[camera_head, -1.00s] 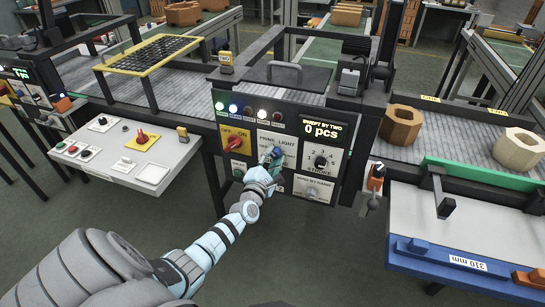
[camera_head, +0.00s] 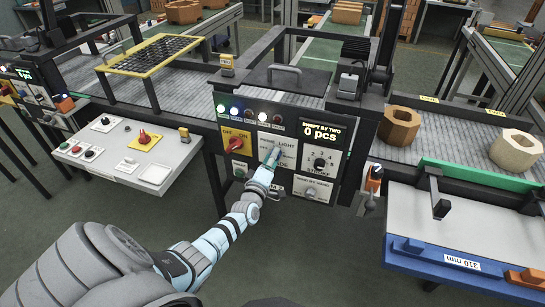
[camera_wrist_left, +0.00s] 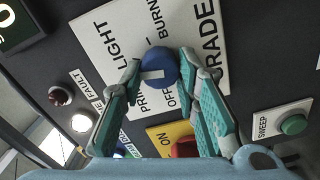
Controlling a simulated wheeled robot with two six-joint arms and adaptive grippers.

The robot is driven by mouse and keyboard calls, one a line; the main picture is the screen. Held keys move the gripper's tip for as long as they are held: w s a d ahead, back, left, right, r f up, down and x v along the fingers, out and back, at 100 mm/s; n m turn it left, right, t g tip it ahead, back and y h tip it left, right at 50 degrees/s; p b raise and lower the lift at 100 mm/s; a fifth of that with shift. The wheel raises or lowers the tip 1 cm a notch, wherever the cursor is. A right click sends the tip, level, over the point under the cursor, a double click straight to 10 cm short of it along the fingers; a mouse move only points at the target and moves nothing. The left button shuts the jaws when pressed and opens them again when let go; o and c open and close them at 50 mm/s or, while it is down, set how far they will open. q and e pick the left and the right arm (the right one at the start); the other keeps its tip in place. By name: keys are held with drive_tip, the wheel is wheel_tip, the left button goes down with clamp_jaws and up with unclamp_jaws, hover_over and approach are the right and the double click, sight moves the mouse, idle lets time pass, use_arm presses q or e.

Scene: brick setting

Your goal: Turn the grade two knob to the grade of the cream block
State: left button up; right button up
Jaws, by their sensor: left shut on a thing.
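The grade knob (camera_wrist_left: 157,68) is blue with a white pointer mark and sits on a white plate lettered GRADE, LIGHT, PRIME, BURNT and OFF. Its mark points to the left in the left wrist view, between the LIGHT and PRIME words. My left gripper (camera_wrist_left: 160,80) is shut on the knob, one teal finger on each side. In the head view my left gripper (camera_head: 275,157) reaches the panel and mostly hides the knob. The cream block (camera_head: 516,149), pale with a hole, stands on the conveyor at the right. My right gripper is not in view.
A tan block (camera_head: 399,126) stands left of the cream one. The panel also has a red switch (camera_head: 236,144) on yellow, a black numbered dial (camera_head: 320,163) and a display (camera_head: 323,130) reading 0 pcs. A green SWEEP button (camera_wrist_left: 293,124) shows in the wrist view.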

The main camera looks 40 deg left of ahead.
use_arm(q)
drive_tip(key=shift+m+p, duration=0.3)
drive_tip(key=shift+m, duration=1.1)
drive_tip(key=o, duration=1.2)
drive_tip(key=shift+c, duration=0.2)
drive_tip(key=v, duration=1.2)
